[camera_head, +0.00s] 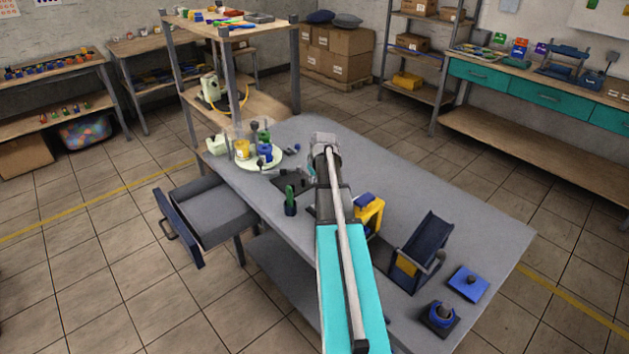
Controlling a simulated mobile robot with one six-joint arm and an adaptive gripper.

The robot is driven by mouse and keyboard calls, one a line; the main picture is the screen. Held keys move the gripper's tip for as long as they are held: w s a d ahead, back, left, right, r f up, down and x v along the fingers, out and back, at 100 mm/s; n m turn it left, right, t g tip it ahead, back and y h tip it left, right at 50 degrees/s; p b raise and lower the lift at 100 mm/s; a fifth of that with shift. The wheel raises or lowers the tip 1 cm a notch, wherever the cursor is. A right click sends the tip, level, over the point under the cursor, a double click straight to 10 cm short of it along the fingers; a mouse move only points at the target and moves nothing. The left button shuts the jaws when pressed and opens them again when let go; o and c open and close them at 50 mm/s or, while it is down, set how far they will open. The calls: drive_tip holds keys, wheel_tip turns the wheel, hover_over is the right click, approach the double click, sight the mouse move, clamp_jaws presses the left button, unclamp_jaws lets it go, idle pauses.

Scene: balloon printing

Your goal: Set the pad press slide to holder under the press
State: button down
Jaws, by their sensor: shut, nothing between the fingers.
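A yellow device with a blue top (368,212), which looks like the pad press, stands mid-table just right of my arm. My arm hides its left part. I cannot make out its slide or the holder under it. The end of my arm with my gripper (325,146) is over the far part of the table, beyond and left of the yellow device and apart from it. The gripper is shut and empty; its fingertips are mostly hidden by the wrist.
A drawer (208,213) stands open. The far-right tabletop is clear.

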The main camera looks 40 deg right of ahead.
drive_tip(key=shift+w+f+b, duration=0.2)
drive_tip(key=shift+f+b, duration=0.1)
drive_tip(key=shift+f, duration=0.3)
drive_tip(key=shift+s+a+f, duration=0.1)
drive_tip(key=shift+s+a, duration=0.1)
drive_tip(key=shift+s, duration=0.8)
drive_tip(key=shift+s+a+f, duration=0.1)
drive_tip(key=shift+s+a, duration=0.05)
drive_tip(key=shift+s, duration=0.8)
drive_tip(key=shift+s, duration=0.1)
drive_tip(key=s, duration=0.3)
drive_tip(key=shift+s, duration=0.2)
drive_tip(key=shift+w, duration=0.15)
